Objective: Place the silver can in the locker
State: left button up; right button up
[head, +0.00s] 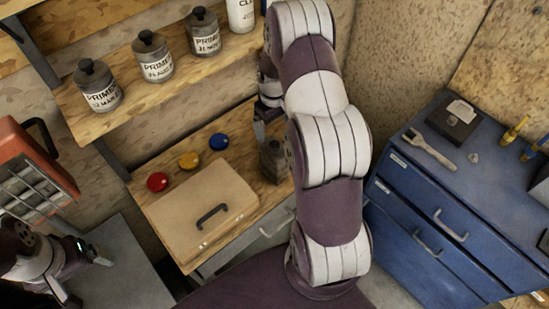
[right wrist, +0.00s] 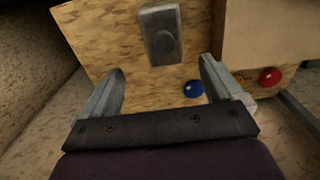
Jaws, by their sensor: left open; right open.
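The silver can (head: 272,162), a dull grey rectangular can with a cap, stands on the wooden bench. My right arm partly hides it in the head view. It also shows in the right wrist view (right wrist: 155,48), just beyond the fingertips. My right gripper (head: 262,132) is open and empty above the bench, apart from the can; its two fingers show in the right wrist view (right wrist: 162,66). My left gripper (head: 88,260) is open and empty at the lower left, far from the can. I cannot tell which unit is the locker; a grey metal front with a handle (head: 277,226) is under the bench.
A tan case (head: 205,212) and red (head: 157,182), yellow (head: 188,161) and blue (head: 219,142) round items lie on the bench. A shelf (head: 170,88) with several primer bottles is above.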

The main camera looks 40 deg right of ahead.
aim_at(274, 152)
notch_tip(274, 152, down, 6)
jog(key=shift+w+f+p, duration=0.1)
jog(key=shift+p, duration=1.05)
jog(key=p, duration=0.1)
jog(key=s+f+p, duration=0.1)
jog(key=f+p, duration=0.1)
jog(key=shift+s+a+f, duration=0.15)
jog(key=shift+s+a, duration=0.05)
jog(key=shift+a, duration=0.05)
notch_tip(274, 152, down, 2)
jog(key=shift+f, duration=0.2)
jog(key=shift+w+f, duration=0.1)
jog(key=shift+f, duration=0.2)
jog(key=c, duration=1.7)
jog(key=shift+r, duration=0.1)
grip_shut()
jog(key=shift+w, duration=0.1)
